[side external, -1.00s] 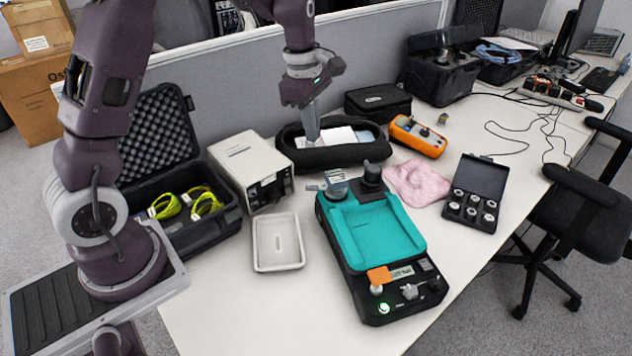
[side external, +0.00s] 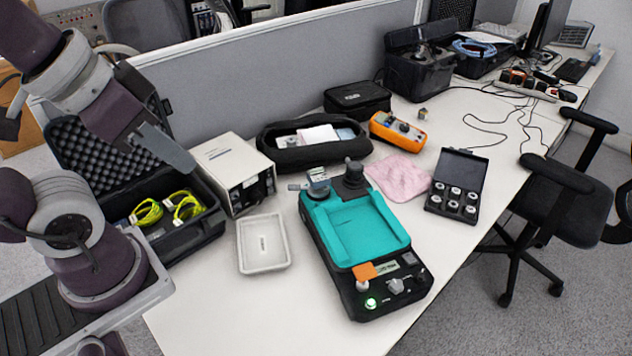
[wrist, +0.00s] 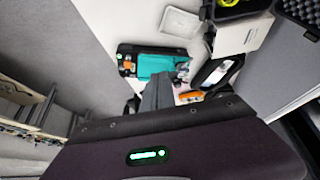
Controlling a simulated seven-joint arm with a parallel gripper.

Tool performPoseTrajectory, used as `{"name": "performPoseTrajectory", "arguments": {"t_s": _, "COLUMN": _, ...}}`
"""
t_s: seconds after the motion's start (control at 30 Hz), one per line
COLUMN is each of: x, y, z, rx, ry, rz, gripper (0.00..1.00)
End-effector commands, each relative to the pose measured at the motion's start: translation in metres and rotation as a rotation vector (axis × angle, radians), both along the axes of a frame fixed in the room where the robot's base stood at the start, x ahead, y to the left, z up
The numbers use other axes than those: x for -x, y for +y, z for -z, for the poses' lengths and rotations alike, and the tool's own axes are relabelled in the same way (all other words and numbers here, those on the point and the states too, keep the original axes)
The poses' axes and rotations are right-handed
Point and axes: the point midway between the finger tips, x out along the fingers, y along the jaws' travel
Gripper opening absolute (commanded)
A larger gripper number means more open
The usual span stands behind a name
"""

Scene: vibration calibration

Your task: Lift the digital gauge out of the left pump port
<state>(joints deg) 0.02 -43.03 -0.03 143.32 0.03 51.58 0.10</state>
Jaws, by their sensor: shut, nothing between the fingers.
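The pump (side external: 362,235) is a black unit with a teal tray on top, lying on the white table; it also shows in the wrist view (wrist: 152,66). The digital gauge (side external: 317,181) is a small round gauge with a pale grey face at the pump's back left corner, in the left port beside the black knob (side external: 351,178). My gripper (side external: 187,166) is at the left, high up and well away from the gauge, in front of the open foam-lined case. Its long grey fingers are together and empty, also in the wrist view (wrist: 158,80).
A white tray (side external: 263,243), a white box instrument (side external: 234,172) and an open black case (side external: 195,226) with yellow-green items stand left of the pump. A black soft pouch (side external: 290,157) lies behind it. A pink cloth (side external: 398,178), orange multimeter (side external: 397,131) and fittings case (side external: 437,201) are right.

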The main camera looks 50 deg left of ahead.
Motion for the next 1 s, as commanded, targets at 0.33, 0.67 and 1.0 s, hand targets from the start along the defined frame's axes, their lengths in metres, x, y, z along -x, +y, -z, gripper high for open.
{"name": "performPoseTrajectory", "arguments": {"t_s": 0.33, "x": 0.0, "y": 0.0, "z": 0.0, "rx": 0.001, "ry": 0.0, "rz": -0.002, "gripper": 0.0}}
{"name": "performPoseTrajectory", "arguments": {"t_s": 0.67, "x": 0.0, "y": 0.0, "z": 0.0, "rx": 0.001, "ry": 0.0, "rz": -0.003, "gripper": 0.49}}
{"name": "performPoseTrajectory", "arguments": {"t_s": 1.0, "x": -0.021, "y": 0.001, "z": -0.008, "rx": 0.036, "ry": 0.033, "rz": -0.063, "gripper": 0.49}}
